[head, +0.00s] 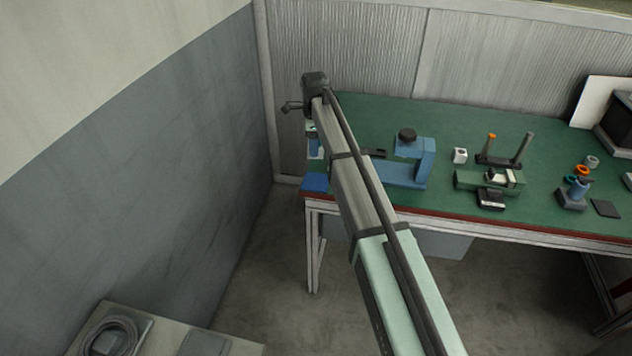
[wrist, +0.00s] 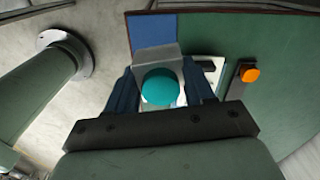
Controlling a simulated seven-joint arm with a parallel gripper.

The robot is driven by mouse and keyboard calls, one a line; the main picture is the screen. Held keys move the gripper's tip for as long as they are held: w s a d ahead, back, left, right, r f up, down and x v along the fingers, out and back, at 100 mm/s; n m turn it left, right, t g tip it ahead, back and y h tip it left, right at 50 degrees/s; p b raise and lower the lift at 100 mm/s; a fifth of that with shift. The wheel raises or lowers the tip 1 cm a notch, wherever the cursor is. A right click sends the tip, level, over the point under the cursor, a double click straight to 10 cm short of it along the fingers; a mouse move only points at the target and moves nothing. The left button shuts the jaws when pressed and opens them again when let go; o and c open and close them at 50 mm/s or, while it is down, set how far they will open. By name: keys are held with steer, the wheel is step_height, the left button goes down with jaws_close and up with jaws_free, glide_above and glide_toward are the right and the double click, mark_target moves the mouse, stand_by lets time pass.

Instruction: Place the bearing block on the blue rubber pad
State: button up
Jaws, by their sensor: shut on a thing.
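The blue rubber pad (head: 315,182) lies flat at the near left corner of the green bench. In the wrist view the pad (wrist: 152,31) shows just beyond the held part, bare where visible. My gripper (wrist: 159,68) is shut on a light grey block with a round teal face, which I take as the bearing block (wrist: 156,54). The blue fingers hold it on both sides. In the head view my gripper (head: 314,143) is at the bench's left end, behind the pad and partly hidden by my arm. The gap under the block cannot be judged.
A white item (wrist: 207,68) and a dark bracket with an orange button (wrist: 248,73) are right of the fingers. The bench edge is close to the pad.

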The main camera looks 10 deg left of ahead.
steer(key=shift+s+d+f+m, duration=0.15)
steer(key=shift+s+m, duration=0.15)
steer(key=shift+s, duration=0.4)
steer(key=shift+m, duration=0.5)
steer(key=shift+f, duration=0.15)
glide_toward(315, 181)
steer(key=shift+f, duration=2.6)
steer(key=shift+f, duration=0.15)
steer(key=o, duration=1.2)
step_height(315, 181, up, 12)
steer(key=shift+r, duration=0.15)
